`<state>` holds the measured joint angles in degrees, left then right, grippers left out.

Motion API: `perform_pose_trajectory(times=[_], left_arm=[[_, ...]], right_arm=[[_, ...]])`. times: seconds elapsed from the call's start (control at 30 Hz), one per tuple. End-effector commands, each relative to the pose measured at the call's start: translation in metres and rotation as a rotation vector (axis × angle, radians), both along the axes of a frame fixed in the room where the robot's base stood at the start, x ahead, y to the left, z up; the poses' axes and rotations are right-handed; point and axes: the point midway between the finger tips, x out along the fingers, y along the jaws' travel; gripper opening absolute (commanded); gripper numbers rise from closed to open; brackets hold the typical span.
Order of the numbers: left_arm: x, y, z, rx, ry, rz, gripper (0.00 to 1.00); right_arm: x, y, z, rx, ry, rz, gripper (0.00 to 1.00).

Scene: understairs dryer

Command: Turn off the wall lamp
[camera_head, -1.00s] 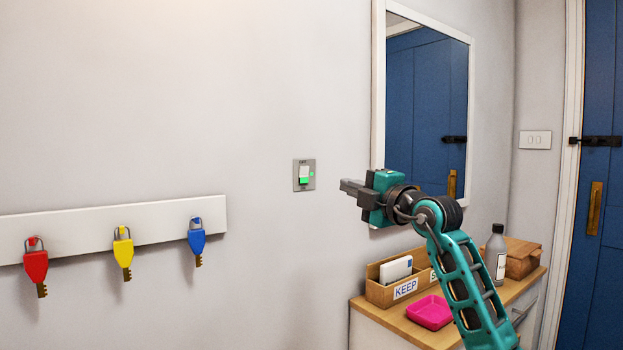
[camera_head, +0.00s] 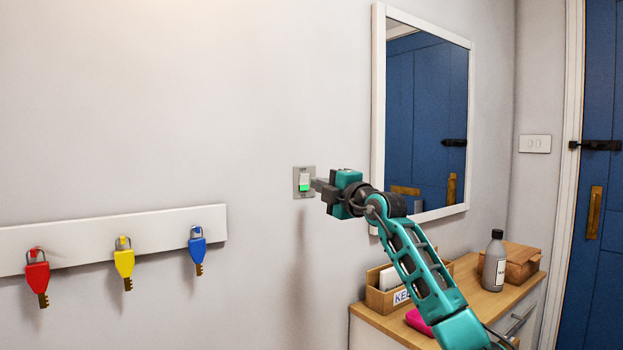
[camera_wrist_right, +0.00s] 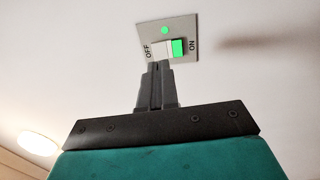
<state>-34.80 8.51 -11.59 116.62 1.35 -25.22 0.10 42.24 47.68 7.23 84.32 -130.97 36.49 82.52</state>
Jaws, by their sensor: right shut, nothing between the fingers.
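The wall switch (camera_head: 303,182) is a grey plate on the wall with a white and green rocker. In the right wrist view the switch plate (camera_wrist_right: 168,42) shows OFF by the white end, ON by the green end, and a lit green dot. My right gripper (camera_head: 316,184) is shut and empty, its fingertips at the right edge of the switch in the head view. In the wrist view its fingertips (camera_wrist_right: 158,66) are just below the rocker, near the white OFF half; I cannot tell whether they touch. A glowing round lamp (camera_wrist_right: 38,148) shows at lower left there. My left gripper is out of view.
A white rail (camera_head: 75,238) with red, yellow and blue keys hangs left of the switch. A framed mirror (camera_head: 425,120) is to the right. Below it a wooden cabinet top (camera_head: 490,302) holds a box, bottle and pink tray. The wall around the switch is clear.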

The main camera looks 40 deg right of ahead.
Motion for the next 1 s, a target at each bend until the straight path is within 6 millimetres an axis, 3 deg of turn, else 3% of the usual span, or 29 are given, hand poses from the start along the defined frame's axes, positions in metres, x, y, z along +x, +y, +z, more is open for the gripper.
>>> perform_pose_trajectory(times=[0.33, 0.8, 1.0], left_arm=[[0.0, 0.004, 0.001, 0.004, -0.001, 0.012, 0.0], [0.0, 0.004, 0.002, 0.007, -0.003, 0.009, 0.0], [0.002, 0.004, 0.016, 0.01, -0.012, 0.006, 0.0]], right_arm=[[0.033, -0.004, 0.005, 0.001, -0.001, 0.001, 0.0], [0.037, -0.004, 0.005, 0.001, 0.0, 0.0, 0.0], [0.039, -0.004, 0.009, 0.003, 0.021, 0.001, 0.0]])
